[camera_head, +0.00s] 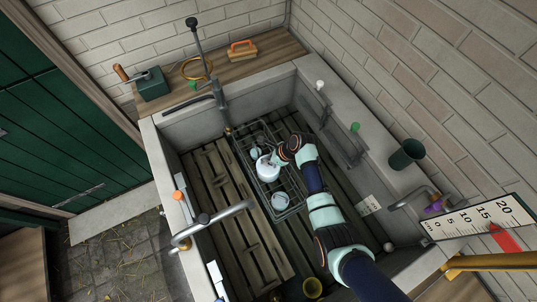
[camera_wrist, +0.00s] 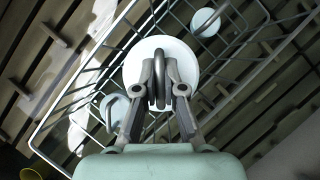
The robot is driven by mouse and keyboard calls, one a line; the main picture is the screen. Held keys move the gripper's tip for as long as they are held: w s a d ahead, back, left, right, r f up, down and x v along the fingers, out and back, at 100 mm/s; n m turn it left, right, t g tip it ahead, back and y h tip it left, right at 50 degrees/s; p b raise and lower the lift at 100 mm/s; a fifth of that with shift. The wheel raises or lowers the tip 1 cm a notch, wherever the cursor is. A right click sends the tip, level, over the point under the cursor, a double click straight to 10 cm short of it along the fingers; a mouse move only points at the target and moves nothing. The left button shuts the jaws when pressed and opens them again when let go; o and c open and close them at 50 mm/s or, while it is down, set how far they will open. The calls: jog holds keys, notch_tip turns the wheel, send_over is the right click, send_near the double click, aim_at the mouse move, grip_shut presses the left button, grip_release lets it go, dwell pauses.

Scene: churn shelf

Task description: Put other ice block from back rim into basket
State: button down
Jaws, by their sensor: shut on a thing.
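My gripper (camera_wrist: 160,95) is shut on the dark ring (camera_wrist: 159,75) of a white round block (camera_wrist: 186,62), which I take to be the ice block. In the head view my gripper (camera_head: 280,158) is over the wire basket (camera_head: 290,211), with the white block (camera_head: 266,169) hanging below it. The basket's wire (camera_wrist: 60,82) runs around the block in the wrist view. I cannot tell whether the block touches the basket floor. Two smaller pale pieces show within the basket, one with a ring (camera_wrist: 114,110) and one farther off (camera_wrist: 205,22).
The basket stands on slats inside a grey trough (camera_head: 163,141). A tap (camera_head: 218,92) and a curved pipe (camera_head: 215,218) rise at its edges. The right rim carries a white knob-like piece (camera_head: 319,85), a green piece (camera_head: 355,128) and a dark green cup (camera_head: 406,154).

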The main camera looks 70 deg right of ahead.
aim_at(271, 167)
notch_tip(271, 167, down, 7)
jog(key=b, duration=0.4)
jog(key=shift+f, duration=0.15)
jog(key=c, duration=1.2)
grip_release()
jog(key=shift+o, duration=0.3)
jog(key=o, duration=0.5)
